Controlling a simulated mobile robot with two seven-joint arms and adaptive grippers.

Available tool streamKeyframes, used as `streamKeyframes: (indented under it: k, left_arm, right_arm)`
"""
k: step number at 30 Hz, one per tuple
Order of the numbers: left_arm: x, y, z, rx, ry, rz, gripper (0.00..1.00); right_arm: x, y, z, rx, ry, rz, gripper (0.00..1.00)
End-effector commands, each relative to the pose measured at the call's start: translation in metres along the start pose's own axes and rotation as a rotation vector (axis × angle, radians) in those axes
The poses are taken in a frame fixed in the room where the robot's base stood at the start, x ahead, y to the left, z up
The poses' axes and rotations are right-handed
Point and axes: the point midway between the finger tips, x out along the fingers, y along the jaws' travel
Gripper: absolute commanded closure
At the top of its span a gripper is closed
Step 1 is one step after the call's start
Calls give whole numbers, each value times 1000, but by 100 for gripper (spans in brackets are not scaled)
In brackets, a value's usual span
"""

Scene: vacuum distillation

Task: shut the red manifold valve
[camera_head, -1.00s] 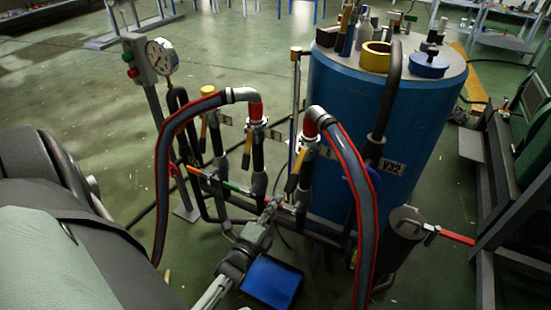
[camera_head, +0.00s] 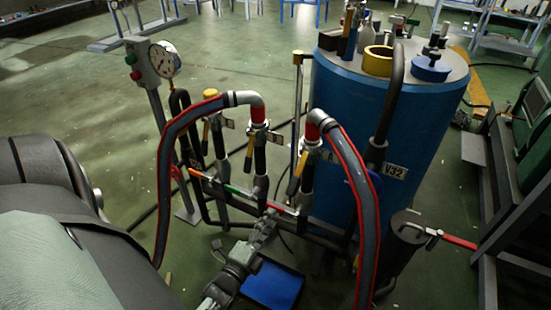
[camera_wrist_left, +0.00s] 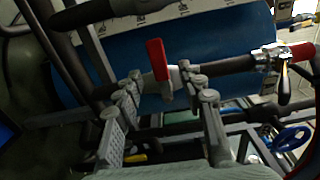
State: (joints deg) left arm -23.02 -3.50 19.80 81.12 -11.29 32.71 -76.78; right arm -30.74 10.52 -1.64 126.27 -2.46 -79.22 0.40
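The red manifold valve's handle (camera_wrist_left: 157,60) is a short red lever on a dark horizontal pipe in the left wrist view. It stands between the two fingers of my left gripper (camera_wrist_left: 161,76), close to their tips. The fingers are spread, with a visible gap to the left of the handle; the right fingertip is near the valve body, and I cannot tell whether it touches. In the head view my left gripper (camera_head: 268,222) is at the low manifold pipe, and partly hides the red valve (camera_head: 281,209). My right gripper is not in view.
Two red-edged hoses (camera_head: 343,165) arch over the manifold, close to my gripper. A blue drum (camera_head: 340,125) stands behind it. A green valve handle (camera_head: 231,189) is left on the same pipe. A red lever (camera_head: 458,241) sticks out at right. Open floor lies left.

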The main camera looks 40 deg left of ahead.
Motion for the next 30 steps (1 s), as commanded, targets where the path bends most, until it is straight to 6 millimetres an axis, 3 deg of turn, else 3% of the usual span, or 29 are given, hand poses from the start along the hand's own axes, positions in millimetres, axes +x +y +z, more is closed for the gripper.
streamKeyframes:
  k: [3, 10, 30]
  left_arm:
    - [-27, 1, 0, 0, -1, 2, 60]
    - [-58, -1, -1, 2, 1, -2, 60]
    - [-64, -1, 0, 2, 1, -2, 60]
  right_arm:
    - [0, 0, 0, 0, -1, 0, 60]
    - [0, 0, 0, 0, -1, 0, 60]
    - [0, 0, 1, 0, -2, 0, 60]
